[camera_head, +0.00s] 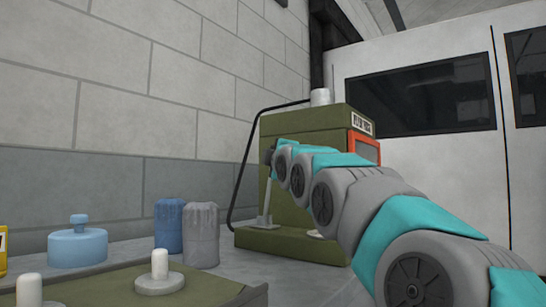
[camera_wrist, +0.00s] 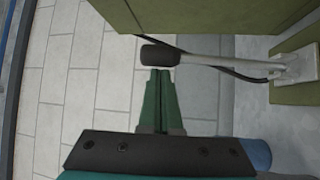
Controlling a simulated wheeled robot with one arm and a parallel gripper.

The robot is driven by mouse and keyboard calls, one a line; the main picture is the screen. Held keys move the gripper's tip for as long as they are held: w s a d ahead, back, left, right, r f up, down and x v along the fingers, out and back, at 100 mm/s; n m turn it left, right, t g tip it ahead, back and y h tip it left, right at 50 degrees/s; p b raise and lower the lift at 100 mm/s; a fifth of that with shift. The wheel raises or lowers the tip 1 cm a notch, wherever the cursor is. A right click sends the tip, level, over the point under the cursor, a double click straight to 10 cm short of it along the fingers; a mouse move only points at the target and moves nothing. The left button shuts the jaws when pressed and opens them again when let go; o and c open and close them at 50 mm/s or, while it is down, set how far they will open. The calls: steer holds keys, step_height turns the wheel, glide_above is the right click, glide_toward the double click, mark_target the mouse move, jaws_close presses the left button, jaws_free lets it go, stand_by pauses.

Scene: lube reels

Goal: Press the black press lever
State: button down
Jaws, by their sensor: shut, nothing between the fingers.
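The press lever has a black cylindrical grip (camera_wrist: 160,55) on a grey shaft (camera_wrist: 225,62), hinged at a pale bracket (camera_wrist: 291,70) on the green press. In the wrist view the shaft runs across the upper right, with the grip at its left end. My gripper (camera_wrist: 159,74) has its green fingers together and empty, with the tips right by the grip; I cannot tell if they touch it. In the head view the olive-green press (camera_head: 290,122) stands beyond my arm. Its grey lever shaft (camera_head: 264,205) shows low on the front; my arm hides much of the press.
A black cable or tube (camera_head: 240,175) loops at the press's left. Blue (camera_head: 168,228) and grey (camera_head: 201,236) containers stand left of it, with a light-blue lidded pot (camera_head: 78,247) farther left. A green bench piece with white knobs (camera_head: 160,270) is in front.

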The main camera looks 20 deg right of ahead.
steer(key=s+a+f, duration=0.1)
steer(key=s+a, duration=0.2)
steer(key=s, duration=0.6)
steer(key=shift+f, duration=0.25)
steer(key=shift+a, duration=0.1)
stand_by(1.9)
